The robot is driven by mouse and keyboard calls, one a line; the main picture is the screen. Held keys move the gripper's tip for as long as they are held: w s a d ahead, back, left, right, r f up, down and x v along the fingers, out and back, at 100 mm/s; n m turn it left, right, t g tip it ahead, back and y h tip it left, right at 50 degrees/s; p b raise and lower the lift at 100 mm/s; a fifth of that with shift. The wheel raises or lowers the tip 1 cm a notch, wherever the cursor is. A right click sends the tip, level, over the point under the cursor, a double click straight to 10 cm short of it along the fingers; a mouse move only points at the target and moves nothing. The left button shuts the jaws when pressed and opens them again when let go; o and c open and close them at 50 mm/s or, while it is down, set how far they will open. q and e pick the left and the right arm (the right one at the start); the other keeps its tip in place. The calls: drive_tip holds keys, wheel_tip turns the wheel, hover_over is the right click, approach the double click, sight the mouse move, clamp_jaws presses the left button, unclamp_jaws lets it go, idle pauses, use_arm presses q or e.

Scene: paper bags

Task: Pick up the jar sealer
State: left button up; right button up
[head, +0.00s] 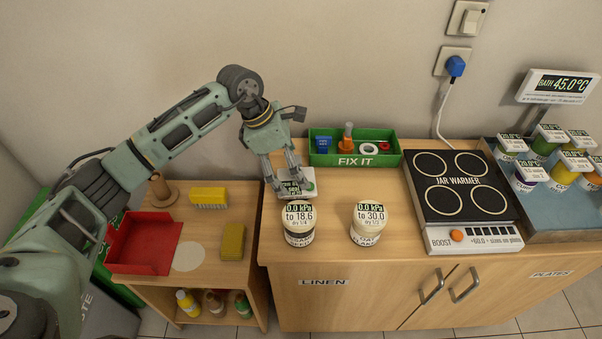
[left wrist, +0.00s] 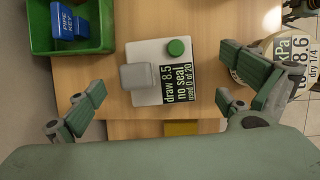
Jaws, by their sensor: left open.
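The jar sealer (head: 310,188) is a white box with a green button, at the left end of the cabinet top. In the left wrist view the jar sealer (left wrist: 147,53) shows a grey block and a black label reading "draw 8.5 no seal used 0 of 20". My left gripper (head: 290,190) is above it, pointing down and partly hiding it in the head view. In the left wrist view my left gripper (left wrist: 160,95) is open, with its fingers spread to either side of the sealer and nothing between them held. My right gripper is not in view.
A jar (head: 299,225) stands just in front of the sealer, with a second jar (head: 368,225) to its right. The green FIX IT tray (head: 353,160) is close behind. A jar warmer (head: 462,200) stands further right. A lower shelf unit with a red tray (head: 145,245) is left.

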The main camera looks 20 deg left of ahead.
use_arm(q)
drive_tip(key=shift+d+f+p, duration=0.5)
drive_tip(key=shift+d+f, duration=0.05)
drive_tip(key=shift+f, duration=0.3)
drive_tip(key=x, duration=0.2)
drive_tip(key=shift+w+d+f, duration=0.15)
drive_tip(key=shift+w+f, duration=0.05)
drive_tip(key=shift+f, duration=0.1)
drive_tip(key=shift+w+d+f, duration=0.1)
drive_tip(key=shift+f, duration=0.15)
drive_tip(key=shift+c, duration=0.2)
drive_tip(key=c, duration=1.6)
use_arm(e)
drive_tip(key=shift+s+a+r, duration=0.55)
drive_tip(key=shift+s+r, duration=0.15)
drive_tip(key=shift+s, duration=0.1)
use_arm(q)
drive_tip(key=shift+r, duration=0.1)
drive_tip(key=shift+c, duration=0.2)
